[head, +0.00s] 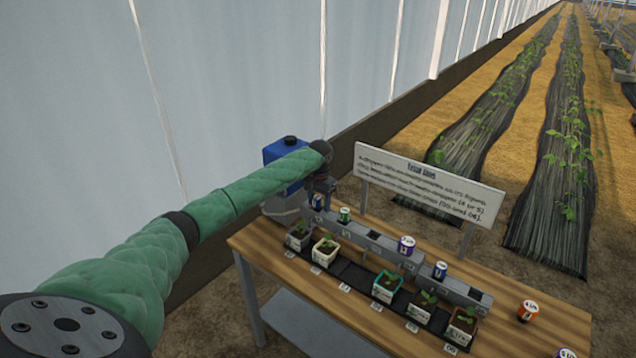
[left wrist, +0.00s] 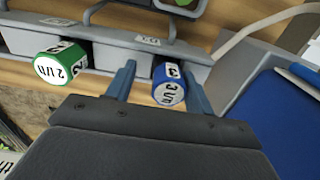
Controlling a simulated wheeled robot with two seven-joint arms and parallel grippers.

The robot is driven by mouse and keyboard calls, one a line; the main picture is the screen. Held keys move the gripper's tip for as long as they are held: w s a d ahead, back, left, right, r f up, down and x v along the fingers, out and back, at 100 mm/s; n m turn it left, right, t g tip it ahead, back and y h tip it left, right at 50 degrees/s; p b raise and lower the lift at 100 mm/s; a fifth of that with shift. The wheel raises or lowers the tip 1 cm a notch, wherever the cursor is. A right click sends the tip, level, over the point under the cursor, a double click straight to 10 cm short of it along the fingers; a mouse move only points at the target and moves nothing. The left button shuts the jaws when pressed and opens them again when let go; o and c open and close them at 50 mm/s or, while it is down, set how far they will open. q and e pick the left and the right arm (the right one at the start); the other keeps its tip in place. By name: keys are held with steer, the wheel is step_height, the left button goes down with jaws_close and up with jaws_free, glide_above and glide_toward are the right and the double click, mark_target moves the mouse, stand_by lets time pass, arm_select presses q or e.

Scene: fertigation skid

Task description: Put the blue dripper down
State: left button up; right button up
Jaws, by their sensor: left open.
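A blue dripper (left wrist: 168,84) with a white printed cap sits at the grey rail (left wrist: 110,48) in the left wrist view. My left gripper (left wrist: 161,78) is open, with one finger on each side of this dripper; a gap shows on the left, and I cannot tell if the right finger touches. In the head view the same dripper (head: 318,202) is at the left end of the rail (head: 372,250), just below my left gripper (head: 321,187). A second blue dripper (head: 440,270) stands further right on the rail. My right gripper is not in view.
A green dripper (head: 345,215) stands close beside on the rail; a purple one (head: 406,245) is further right. Potted seedlings (head: 388,286) line the front. A blue tank (head: 283,160) and a sign (head: 428,185) stand behind. An orange dripper (head: 527,310) is on the table's right.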

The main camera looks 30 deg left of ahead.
mark_target(318, 197)
arm_select(q)
steer(key=r, duration=0.3)
steer(key=r+b, duration=0.1)
steer(key=r, duration=0.2)
steer(key=r+b, duration=0.1)
steer(key=r, duration=0.3)
steer(key=shift+w+a, duration=0.15)
steer(key=shift+a, duration=0.25)
steer(key=shift+r+b, duration=0.3)
steer(key=shift+r, duration=0.45)
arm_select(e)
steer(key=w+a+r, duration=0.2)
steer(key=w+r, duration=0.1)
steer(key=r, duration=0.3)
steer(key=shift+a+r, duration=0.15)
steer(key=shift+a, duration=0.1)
arm_select(q)
steer(key=shift+f, duration=0.1)
